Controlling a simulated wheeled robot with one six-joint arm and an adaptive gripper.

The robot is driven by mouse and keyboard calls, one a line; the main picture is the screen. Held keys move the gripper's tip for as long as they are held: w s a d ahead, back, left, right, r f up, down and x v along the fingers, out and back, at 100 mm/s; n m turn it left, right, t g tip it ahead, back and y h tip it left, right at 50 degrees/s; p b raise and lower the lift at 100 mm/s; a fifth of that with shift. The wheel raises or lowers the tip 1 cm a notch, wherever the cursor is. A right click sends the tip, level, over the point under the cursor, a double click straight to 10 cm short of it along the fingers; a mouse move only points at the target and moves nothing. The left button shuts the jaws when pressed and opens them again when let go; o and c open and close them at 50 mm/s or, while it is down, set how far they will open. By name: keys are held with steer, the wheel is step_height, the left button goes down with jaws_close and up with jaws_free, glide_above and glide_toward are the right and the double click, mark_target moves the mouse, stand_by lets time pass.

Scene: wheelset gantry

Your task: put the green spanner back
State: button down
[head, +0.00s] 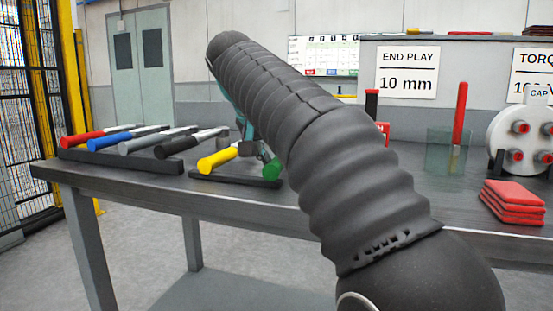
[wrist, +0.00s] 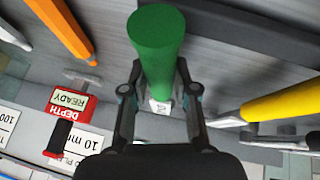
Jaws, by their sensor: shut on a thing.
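The green spanner (wrist: 157,45) stands out between the two fingers of my gripper (wrist: 160,85) in the wrist view, and the fingers are shut on its handle. In the head view the green handle (head: 271,169) shows at the right end of a short dark rack (head: 236,180), right of the yellow spanner (head: 217,160). I cannot tell whether it rests on the rack or is just above it. My arm hides part of the gripper and spanner there. The yellow handle also shows at the right of the wrist view (wrist: 283,101).
Red, blue, grey and black handled tools lie on a longer rack (head: 120,160) at left. Red pads (head: 513,203), a clear panel (head: 450,152) and a round capped part (head: 520,140) stand at right. An orange handle (wrist: 62,28) and red depth gauge (wrist: 70,104) show in the wrist view.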

steer(key=c, duration=0.8)
jaws_free()
